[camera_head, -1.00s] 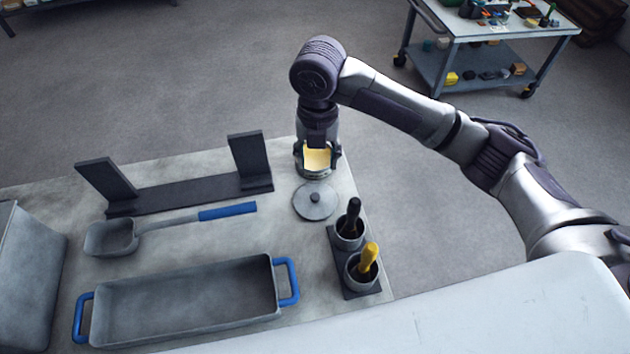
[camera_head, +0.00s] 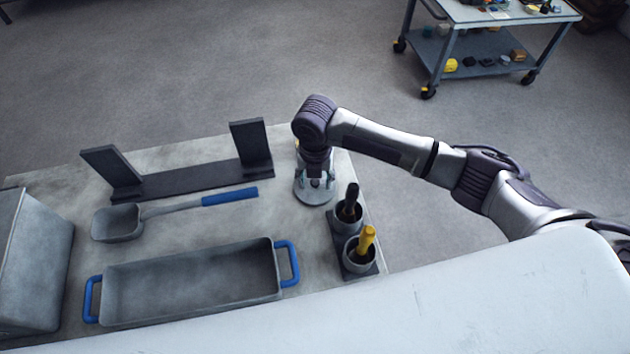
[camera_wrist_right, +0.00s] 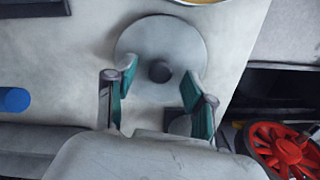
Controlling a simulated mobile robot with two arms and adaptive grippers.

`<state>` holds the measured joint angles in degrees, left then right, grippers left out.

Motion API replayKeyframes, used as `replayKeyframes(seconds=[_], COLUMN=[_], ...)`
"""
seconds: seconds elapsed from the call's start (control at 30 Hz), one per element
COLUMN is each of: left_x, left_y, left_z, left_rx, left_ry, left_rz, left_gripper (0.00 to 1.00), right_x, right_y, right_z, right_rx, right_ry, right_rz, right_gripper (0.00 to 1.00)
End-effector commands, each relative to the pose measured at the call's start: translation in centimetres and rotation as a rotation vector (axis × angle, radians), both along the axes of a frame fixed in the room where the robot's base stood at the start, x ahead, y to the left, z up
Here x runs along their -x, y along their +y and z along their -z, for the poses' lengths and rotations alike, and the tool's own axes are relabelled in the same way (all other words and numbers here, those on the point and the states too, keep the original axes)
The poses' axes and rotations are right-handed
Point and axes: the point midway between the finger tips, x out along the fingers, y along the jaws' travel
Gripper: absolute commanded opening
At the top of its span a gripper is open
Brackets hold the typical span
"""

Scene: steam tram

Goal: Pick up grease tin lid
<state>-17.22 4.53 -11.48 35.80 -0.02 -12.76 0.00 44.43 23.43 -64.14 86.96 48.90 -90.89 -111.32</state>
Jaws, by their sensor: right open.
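The grease tin lid (camera_head: 301,194) is a round grey disc lying flat on the table near its right edge, partly hidden under my right gripper (camera_head: 316,182). In the right wrist view the lid (camera_wrist_right: 187,48) shows its dark central knob (camera_wrist_right: 160,71). My right gripper (camera_wrist_right: 158,92) is open there, its two green-padded fingers on either side of the knob and apart from it. The open tin (camera_wrist_right: 205,1) with yellow grease shows only as a rim at the top of the right wrist view. My left gripper is not in view.
Two cups with a black-handled (camera_head: 351,197) and a yellow-handled brush (camera_head: 366,240) stand close in front of the lid. A blue-handled ladle (camera_head: 229,197), a dark stand (camera_head: 205,182) and a grey tray (camera_head: 110,289) lie to the left.

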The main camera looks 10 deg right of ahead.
Motion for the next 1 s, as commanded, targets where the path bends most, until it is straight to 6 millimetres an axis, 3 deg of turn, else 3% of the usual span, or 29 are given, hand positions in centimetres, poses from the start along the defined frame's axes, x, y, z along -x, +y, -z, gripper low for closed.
replayKeyframes(seconds=[0.27, 0.6, 0.87, 1.0], left_x=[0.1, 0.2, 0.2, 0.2], left_y=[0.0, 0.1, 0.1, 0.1], left_z=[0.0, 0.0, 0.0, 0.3], left_rx=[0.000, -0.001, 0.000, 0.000], left_ry=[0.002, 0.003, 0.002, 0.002], left_rz=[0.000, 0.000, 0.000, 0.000], left_gripper=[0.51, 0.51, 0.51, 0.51], right_x=[0.0, 0.0, 0.0, -0.1], right_y=[0.0, 0.0, 0.0, 0.1], right_z=[0.4, 0.4, 0.2, -1.2], right_rx=[0.000, 0.000, -0.001, -0.002], right_ry=[-0.001, -0.001, -0.001, -0.004], right_rz=[-0.001, -0.001, -0.001, -0.002], right_gripper=[0.54, 0.00, 0.00, 0.00])
